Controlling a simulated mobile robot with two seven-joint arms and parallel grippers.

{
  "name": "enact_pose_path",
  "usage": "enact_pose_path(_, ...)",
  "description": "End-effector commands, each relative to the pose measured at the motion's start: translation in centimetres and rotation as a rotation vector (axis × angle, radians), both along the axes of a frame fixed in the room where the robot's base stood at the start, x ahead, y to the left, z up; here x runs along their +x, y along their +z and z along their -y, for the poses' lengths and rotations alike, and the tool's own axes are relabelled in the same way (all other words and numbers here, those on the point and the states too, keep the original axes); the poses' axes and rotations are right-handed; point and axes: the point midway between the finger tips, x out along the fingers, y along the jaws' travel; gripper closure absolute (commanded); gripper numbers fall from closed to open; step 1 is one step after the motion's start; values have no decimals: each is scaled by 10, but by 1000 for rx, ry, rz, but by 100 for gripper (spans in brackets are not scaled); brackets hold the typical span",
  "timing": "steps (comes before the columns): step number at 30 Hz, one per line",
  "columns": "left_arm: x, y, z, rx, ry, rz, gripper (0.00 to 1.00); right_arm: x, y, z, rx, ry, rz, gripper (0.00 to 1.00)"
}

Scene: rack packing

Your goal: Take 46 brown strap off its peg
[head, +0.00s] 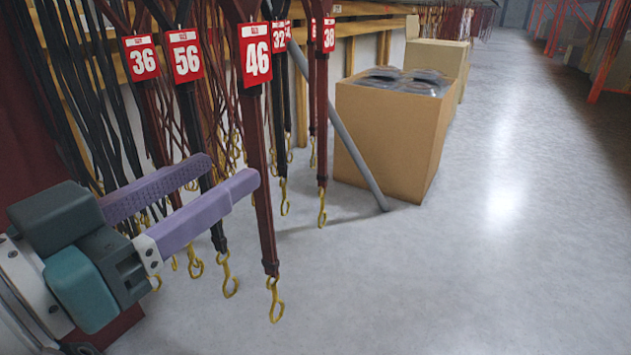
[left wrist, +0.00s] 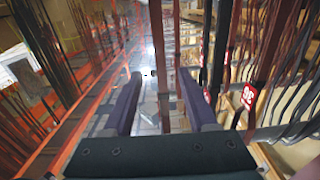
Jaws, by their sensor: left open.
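The 46 brown strap (head: 264,215) hangs straight down in the head view, with a red 46 tag (head: 255,53) at its top and a yellow hook (head: 275,300) at its lower end. Its peg is out of the frame. My left gripper (head: 230,175) is open, its two purple fingers pointing right, with the nearer fingertip overlapping the strap's left edge. In the left wrist view a brown strap (left wrist: 158,60) shows between the open fingers (left wrist: 157,100); I cannot tell whether it is between the pads or beyond them. My right gripper is not in view.
Straps tagged 36 (head: 142,58) and 56 (head: 186,56) hang to the left, and straps tagged 32 (head: 280,38) and 38 (head: 327,36) hang behind. A cardboard box (head: 390,140) and a leaning grey pole (head: 340,130) stand beyond. The floor at right is clear.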

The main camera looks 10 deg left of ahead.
Motion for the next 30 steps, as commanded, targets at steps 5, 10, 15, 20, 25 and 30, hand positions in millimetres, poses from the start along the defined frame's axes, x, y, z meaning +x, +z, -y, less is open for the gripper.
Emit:
enact_pose_path(5, 23, 0, 7, -6, 3, 8, 43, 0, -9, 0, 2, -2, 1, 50)
enact_pose_path(10, 41, -1, 14, -4, 2, 5, 43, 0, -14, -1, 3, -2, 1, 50)
enact_pose_path(15, 56, -4, 18, -4, 3, 6, 43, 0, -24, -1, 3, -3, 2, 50)
enact_pose_path(20, 80, -6, 26, -5, 2, 5, 43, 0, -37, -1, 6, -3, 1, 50)
enact_pose_path(25, 93, -5, 31, -1, 1, 3, 43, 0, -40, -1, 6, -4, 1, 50)
enact_pose_path(30, 93, -4, 31, 1, 1, 1, 43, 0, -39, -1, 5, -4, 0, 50)
